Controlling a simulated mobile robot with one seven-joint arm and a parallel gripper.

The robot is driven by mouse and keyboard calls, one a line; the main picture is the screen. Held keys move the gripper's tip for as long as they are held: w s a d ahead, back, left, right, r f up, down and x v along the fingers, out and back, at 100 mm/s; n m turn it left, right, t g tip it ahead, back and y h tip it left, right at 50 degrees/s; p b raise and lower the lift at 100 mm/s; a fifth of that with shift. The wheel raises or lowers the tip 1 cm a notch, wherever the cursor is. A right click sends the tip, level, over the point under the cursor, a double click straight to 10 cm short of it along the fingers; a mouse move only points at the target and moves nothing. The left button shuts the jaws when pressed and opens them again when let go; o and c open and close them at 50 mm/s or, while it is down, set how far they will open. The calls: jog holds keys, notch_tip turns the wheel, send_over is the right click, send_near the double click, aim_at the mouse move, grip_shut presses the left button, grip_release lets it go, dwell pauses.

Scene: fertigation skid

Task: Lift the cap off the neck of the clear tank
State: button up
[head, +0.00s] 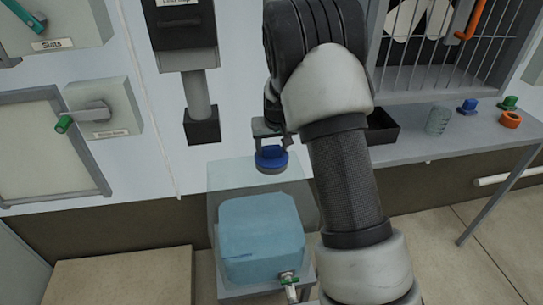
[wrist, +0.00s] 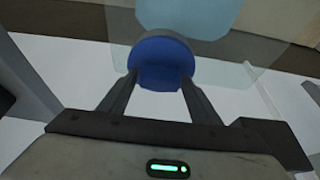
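The clear tank (head: 214,178) stands low in the middle of the head view, with blue liquid (head: 262,235) inside. The blue cap (head: 271,157) is at the tank's top, with a short grey part just under it. In the wrist view the cap (wrist: 160,58) sits between my fingertips, and both fingers meet its sides without a visible gap. My gripper (head: 272,137) points down from above and appears shut on the cap. Whether cap and neck are touching is hard to tell.
A grey bench (head: 440,147) at the right holds a black tray (head: 381,128), a clear cup (head: 438,121), blue (head: 467,107) and green caps (head: 509,102) and an orange ring (head: 510,120). A small tap (head: 289,279) sticks out at the tank's lower front.

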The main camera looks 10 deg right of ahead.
jog(key=c, duration=0.8)
